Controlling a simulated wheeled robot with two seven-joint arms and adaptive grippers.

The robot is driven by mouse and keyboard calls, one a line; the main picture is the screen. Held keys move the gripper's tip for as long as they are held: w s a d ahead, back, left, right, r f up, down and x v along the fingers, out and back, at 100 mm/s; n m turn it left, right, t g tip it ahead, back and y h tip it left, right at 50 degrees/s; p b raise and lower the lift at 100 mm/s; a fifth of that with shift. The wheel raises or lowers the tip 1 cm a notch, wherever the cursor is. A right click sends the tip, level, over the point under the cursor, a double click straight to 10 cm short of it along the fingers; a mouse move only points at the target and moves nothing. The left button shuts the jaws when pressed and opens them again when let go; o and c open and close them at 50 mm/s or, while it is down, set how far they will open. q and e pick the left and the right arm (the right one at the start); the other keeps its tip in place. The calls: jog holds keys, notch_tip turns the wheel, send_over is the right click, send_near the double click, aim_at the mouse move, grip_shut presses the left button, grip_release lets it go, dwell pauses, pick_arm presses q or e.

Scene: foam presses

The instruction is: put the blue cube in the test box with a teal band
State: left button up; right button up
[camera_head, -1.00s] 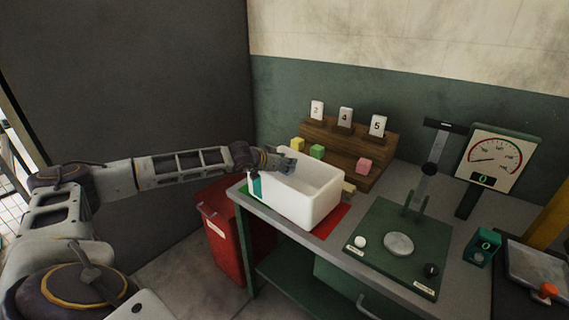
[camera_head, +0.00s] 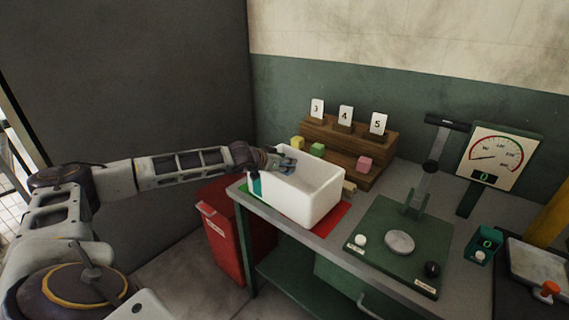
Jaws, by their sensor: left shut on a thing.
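My left gripper (camera_head: 287,165) is over the box's left part, by the back rim. It is shut on a small blue cube (camera_head: 287,169), which is mostly covered by the fingers. I cannot tell whether the cube touches the box. My right gripper is not in view.
A wooden stepped rack (camera_head: 335,138) behind the box holds number cards and yellow, green and pink cubes (camera_head: 365,164). A green press (camera_head: 402,240) with a dial gauge (camera_head: 495,155) stands to the right. A red bin (camera_head: 222,240) stands on the floor at left.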

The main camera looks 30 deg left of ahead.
pick_arm(q)
jog(key=shift+f, duration=0.1)
jog(key=shift+f, duration=0.1)
dwell(0.3)
jog(key=o, duration=0.8)
jog(key=shift+o, duration=0.2)
jog(key=shift+r, duration=0.2)
